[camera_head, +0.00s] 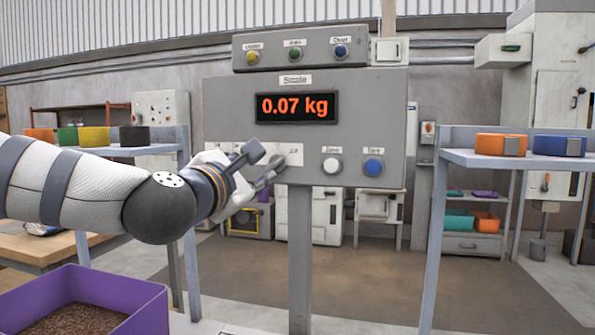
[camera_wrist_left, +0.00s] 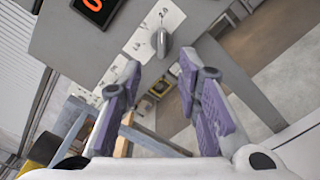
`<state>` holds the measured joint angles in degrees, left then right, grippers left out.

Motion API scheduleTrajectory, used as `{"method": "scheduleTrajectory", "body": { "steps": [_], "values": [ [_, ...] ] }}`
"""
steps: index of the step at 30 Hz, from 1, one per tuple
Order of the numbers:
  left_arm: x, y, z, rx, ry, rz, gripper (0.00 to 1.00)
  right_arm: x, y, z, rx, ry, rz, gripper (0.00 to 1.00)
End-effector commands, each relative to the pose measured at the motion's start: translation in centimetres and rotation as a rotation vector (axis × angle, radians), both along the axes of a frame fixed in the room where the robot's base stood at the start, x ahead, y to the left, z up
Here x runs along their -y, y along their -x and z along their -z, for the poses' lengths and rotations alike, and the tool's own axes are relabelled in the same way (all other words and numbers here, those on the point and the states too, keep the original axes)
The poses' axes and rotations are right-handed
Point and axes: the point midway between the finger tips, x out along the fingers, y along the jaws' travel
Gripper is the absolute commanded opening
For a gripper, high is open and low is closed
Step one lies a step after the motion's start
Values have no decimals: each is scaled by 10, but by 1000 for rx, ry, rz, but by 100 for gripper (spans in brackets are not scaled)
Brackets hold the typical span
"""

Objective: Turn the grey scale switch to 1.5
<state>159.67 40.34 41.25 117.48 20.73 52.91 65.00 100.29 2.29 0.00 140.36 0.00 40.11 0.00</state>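The grey scale switch (camera_head: 279,163) is a small knob on the front of the grey scale panel (camera_head: 232,110), below the red display (camera_head: 297,107), which reads 0.07 kg. In the left wrist view the switch (camera_wrist_left: 160,53) sits beside a white scale strip, with its narrow end towards the 2.0 mark. The smaller marks are hard to read. My left gripper (camera_head: 264,167) is open in front of the switch. In the wrist view its two fingers (camera_wrist_left: 159,78) are spread on either side, and the switch lies just beyond their tips; contact cannot be told. My right gripper is not in view.
A white button (camera_head: 332,165) and a blue button (camera_head: 373,166) sit right of the switch. Three coloured buttons are on the box above. A purple bin (camera_head: 150,300) of pellets stands at lower left. Shelves with coloured bins flank the panel.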

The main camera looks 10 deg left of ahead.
Motion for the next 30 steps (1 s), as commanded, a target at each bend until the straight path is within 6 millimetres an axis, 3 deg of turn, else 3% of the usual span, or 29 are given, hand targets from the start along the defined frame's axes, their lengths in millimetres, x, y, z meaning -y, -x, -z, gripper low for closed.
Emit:
{"method": "scheduleTrajectory", "body": {
  "steps": [9, 13, 24, 28, 30],
  "values": [
    [3, -81, 10, -12, -6, 0, 31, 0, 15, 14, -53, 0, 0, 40],
    [4, -102, 8, -10, -8, 1, 31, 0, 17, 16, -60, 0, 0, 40],
    [5, -112, 4, -6, -8, 3, 31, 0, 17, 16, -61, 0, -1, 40],
    [5, -112, 4, -6, -8, 3, 4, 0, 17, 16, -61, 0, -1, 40],
    [5, -112, 4, -6, -8, 2, 0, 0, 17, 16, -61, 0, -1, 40]
  ]
}}
